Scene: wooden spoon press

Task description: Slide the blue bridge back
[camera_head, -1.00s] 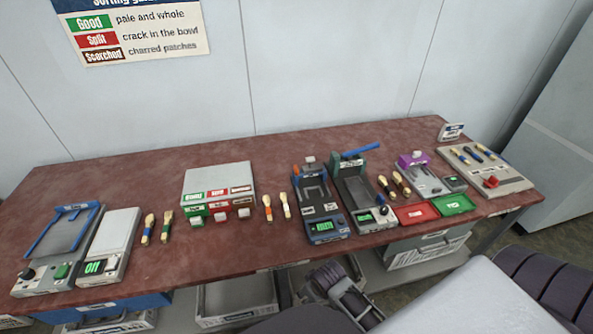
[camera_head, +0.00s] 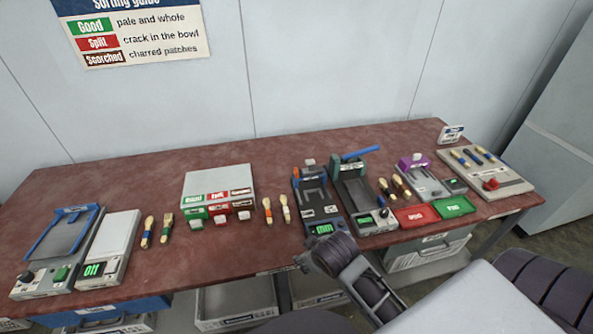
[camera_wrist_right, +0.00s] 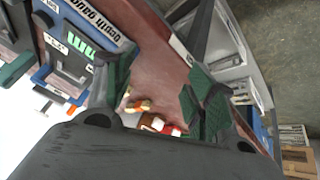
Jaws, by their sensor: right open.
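A blue gauge (camera_head: 318,205) with a lit green display stands at the middle right of the table. The gauge also shows at the upper left of the right wrist view (camera_wrist_right: 62,72). My right gripper (camera_head: 305,262) is at the table's front edge, just in front of the gauge, and hides part of its front. In the right wrist view its green-padded fingers (camera_wrist_right: 158,95) are spread with nothing held between them. My left gripper is not in view.
A grey press with a blue lever (camera_head: 360,152) stands right of the gauge. Two spoons (camera_head: 285,208) lie to its left. A red tray (camera_head: 416,216) and a green tray (camera_head: 454,206) lie to the right. A blue-framed device (camera_head: 62,235) stands far left.

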